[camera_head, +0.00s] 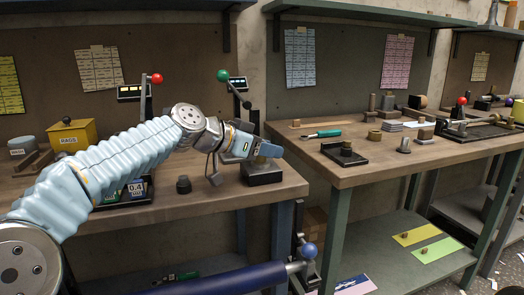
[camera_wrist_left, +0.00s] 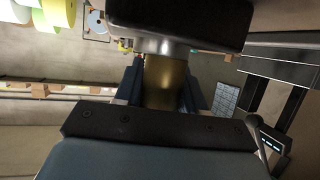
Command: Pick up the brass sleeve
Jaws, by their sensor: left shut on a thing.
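The brass sleeve (camera_wrist_left: 165,82) sits between the two dark fingers of my left gripper (camera_wrist_left: 163,88) in the left wrist view. The fingers are shut on it. In the head view my left gripper (camera_head: 266,150) is at the right end of the left bench, just above a black block (camera_head: 264,175). A small brass part of the sleeve (camera_head: 262,160) shows under the fingers there. In the wrist view a grey metal collar and the black block (camera_wrist_left: 180,18) adjoin the sleeve's far end. I cannot tell whether the sleeve touches them. My right gripper is not in view.
A dark knob (camera_head: 183,184) stands on the left bench (camera_head: 220,198) near the block. A lever with a green ball (camera_head: 223,75) rises behind my gripper. A yellow rags box (camera_head: 72,134) is at the left. The right bench (camera_head: 340,178) holds several metal parts and a green-handled tool (camera_head: 322,134).

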